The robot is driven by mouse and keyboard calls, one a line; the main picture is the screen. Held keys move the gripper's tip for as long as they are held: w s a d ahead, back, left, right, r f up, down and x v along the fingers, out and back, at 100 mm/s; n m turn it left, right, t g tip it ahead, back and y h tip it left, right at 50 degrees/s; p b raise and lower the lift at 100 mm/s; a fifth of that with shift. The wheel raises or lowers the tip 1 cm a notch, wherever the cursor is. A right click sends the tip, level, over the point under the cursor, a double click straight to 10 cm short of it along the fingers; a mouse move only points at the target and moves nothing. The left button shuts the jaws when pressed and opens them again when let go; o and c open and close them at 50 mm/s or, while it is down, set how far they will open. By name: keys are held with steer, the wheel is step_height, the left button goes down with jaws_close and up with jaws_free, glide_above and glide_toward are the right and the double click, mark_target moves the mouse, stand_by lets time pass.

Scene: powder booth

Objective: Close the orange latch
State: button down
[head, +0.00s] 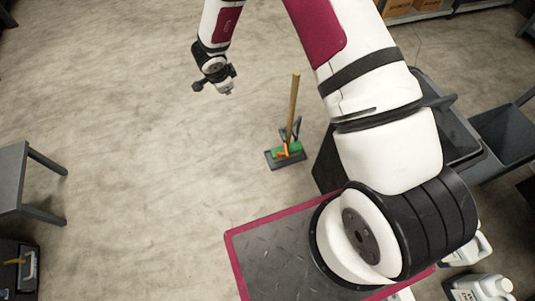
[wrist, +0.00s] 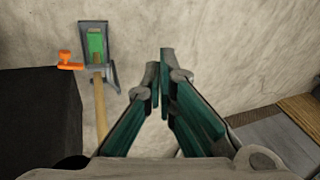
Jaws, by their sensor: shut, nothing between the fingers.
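The orange latch (head: 284,153) sits on a mop-like tool's grey head with a green part (head: 287,149), which rests on the floor. The tool's wooden handle (head: 294,100) stands upward in the head view. In the wrist view the orange latch (wrist: 69,61) sticks out to the left of the grey frame (wrist: 112,78) around the green part (wrist: 96,43). My gripper (head: 228,92) is up and to the left of the tool in the head view. In the wrist view my gripper (wrist: 164,72) is shut and empty, apart from the latch, which lies to its left.
A dark bin (head: 445,90) stands right of the tool, partly behind my arm. A grey table (head: 15,180) stands at the left edge. White jugs (head: 480,288) stand at the lower right. The floor (head: 130,130) at left and centre is clear.

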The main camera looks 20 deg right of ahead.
steer(key=s+d+f+m+g+h+b, duration=0.1)
steer(key=s+f+m+g+b, duration=0.15)
steer(key=s+f, duration=0.55)
steer(key=s+d+f+m+g+h+b, duration=0.1)
steer(key=s+d+f+g+h+b, duration=0.2)
steer(key=f, duration=1)
steer(key=s+d+f+y+b, duration=0.1)
steer(key=s+d+f+b, duration=0.1)
steer(key=d+f+b, duration=0.2)
steer(key=shift+x, duration=2.55)
steer(key=shift+t, duration=0.25)
steer(key=shift+s, duration=0.1)
steer(key=shift+s+n, duration=0.2)
steer(key=shift+n, duration=0.15)
